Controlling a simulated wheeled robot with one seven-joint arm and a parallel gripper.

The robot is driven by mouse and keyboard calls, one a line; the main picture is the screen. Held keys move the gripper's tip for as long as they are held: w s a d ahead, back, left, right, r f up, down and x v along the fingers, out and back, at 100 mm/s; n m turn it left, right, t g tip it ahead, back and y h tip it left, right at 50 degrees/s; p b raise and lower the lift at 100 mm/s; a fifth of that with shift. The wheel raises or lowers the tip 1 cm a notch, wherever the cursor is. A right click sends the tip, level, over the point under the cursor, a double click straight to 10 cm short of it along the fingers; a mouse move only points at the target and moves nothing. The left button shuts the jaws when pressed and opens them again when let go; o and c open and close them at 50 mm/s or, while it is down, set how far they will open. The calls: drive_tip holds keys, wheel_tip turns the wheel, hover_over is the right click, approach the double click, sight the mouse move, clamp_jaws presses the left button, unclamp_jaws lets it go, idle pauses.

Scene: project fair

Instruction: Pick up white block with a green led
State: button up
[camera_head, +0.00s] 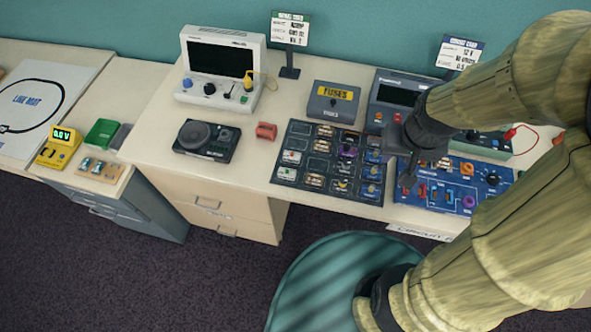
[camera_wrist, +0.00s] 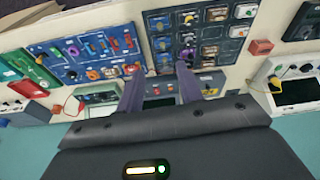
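A dark parts tray (camera_head: 305,135) with square compartments lies on the bench and holds several small blocks. In its left column, near the front corner, sits a white block with what looks like a green LED (camera_head: 286,173); it also shows at the top of the wrist view (camera_wrist: 246,10). Just behind it is a similar white block with a red top (camera_head: 291,157). The LED colours are small and hard to tell. My gripper (camera_head: 399,168) is above the bench, right of the tray, away from the white block. In the wrist view its two fingers (camera_wrist: 160,88) are apart with nothing between them.
A blue circuit board (camera_head: 439,200) lies right of the tray, partly behind my arm. A fuse box (camera_head: 334,114) and a meter stand behind the tray. A red block (camera_head: 266,131) and a black device (camera_head: 206,153) are left of it.

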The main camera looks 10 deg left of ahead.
drive_tip(key=shift+o, duration=0.2)
drive_tip(key=o, duration=0.7)
drive_tip(key=shift+w+a+f, duration=0.15)
drive_tip(key=shift+w+a, duration=0.05)
drive_tip(key=shift+o, duration=0.5)
drive_tip(key=w+a+f+g+b, duration=0.1)
drive_tip(key=w+a+f+b, duration=0.1)
drive_tip(key=a, duration=0.4)
drive_tip(key=w+a+f+b, duration=0.3)
drive_tip(key=w+a+b, duration=0.1)
drive_tip(key=a, duration=0.2)
drive_tip(key=shift+w+a+m+g, duration=0.3)
drive_tip(key=shift+w+a+g, duration=0.05)
drive_tip(key=shift+g, duration=0.05)
drive_tip(key=b, duration=0.3)
hover_over(288, 170)
wheel_tip(288, 170, down, 3)
drive_tip(key=shift+g, duration=0.4)
wheel_tip(288, 170, down, 12)
drive_tip(key=shift+f+p, duration=0.1)
drive_tip(key=shift+p, duration=0.45)
